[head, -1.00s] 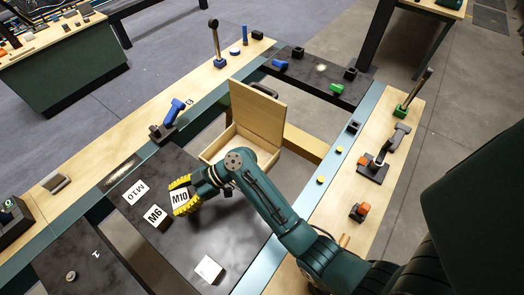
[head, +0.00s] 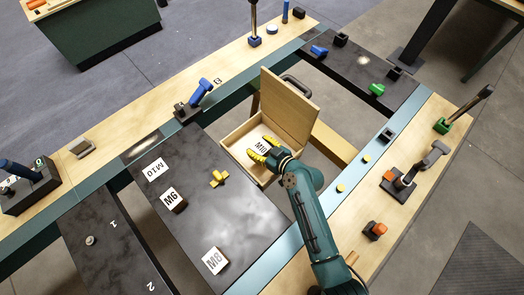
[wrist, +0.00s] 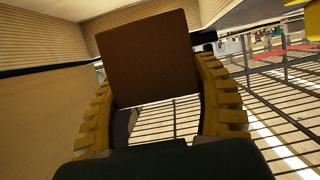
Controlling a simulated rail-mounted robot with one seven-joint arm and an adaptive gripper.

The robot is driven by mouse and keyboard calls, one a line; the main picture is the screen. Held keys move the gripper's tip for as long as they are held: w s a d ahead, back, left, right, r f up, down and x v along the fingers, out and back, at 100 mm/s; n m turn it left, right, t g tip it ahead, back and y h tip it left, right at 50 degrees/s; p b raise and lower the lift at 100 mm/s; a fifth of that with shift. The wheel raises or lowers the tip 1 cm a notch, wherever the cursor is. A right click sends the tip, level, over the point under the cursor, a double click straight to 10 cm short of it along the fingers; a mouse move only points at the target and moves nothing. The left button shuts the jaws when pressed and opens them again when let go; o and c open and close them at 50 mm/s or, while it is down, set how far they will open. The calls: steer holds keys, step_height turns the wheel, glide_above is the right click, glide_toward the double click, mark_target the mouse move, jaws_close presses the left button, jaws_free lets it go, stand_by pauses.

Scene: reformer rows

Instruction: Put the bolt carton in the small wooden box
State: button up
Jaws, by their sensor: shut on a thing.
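My gripper (head: 262,149), with yellow fingers, is shut on a white-topped carton marked M10 (head: 263,146). In the wrist view the carton's brown side (wrist: 150,55) is between both fingers, slightly tilted. The small wooden box (head: 238,139) has its lid (head: 287,112) open and upright. In the head view the held carton is over or within the box's opening; its exact height and contact with the box floor are unclear. Pale wooden walls (wrist: 35,100) are close to the gripper in the wrist view. The fingers hide part of the carton.
On the dark panel are an M6 carton (head: 173,198), an M8 carton (head: 214,262), a white M10 label (head: 157,169) and a yellow piece (head: 219,178). A blue-handled tool (head: 200,92) stands left of the box. A wooden bar (head: 333,143) runs right of it.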

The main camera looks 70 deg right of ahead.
mark_target(259, 151)
step_height(259, 151, down, 4)
steer(key=shift+r+b, duration=0.25)
steer(key=shift+b, duration=0.15)
steer(key=shift+f+b, duration=0.3)
steer(key=shift+b, duration=0.1)
steer(key=shift+f+b, duration=0.35)
steer(key=shift+b, duration=0.1)
steer(key=o, duration=1.2)
steer(key=shift+o, duration=0.2)
steer(key=shift+r, duration=0.1)
steer(key=shift+r+p, duration=0.3)
steer(key=shift+p, duration=0.15)
steer(key=shift+r+p, duration=0.55)
steer(key=shift+p, duration=0.1)
steer(key=v, duration=1.1)
steer(key=shift+s+a+p, duration=0.2)
steer(key=shift+s+p, duration=0.1)
steer(key=shift+s, duration=0.1)
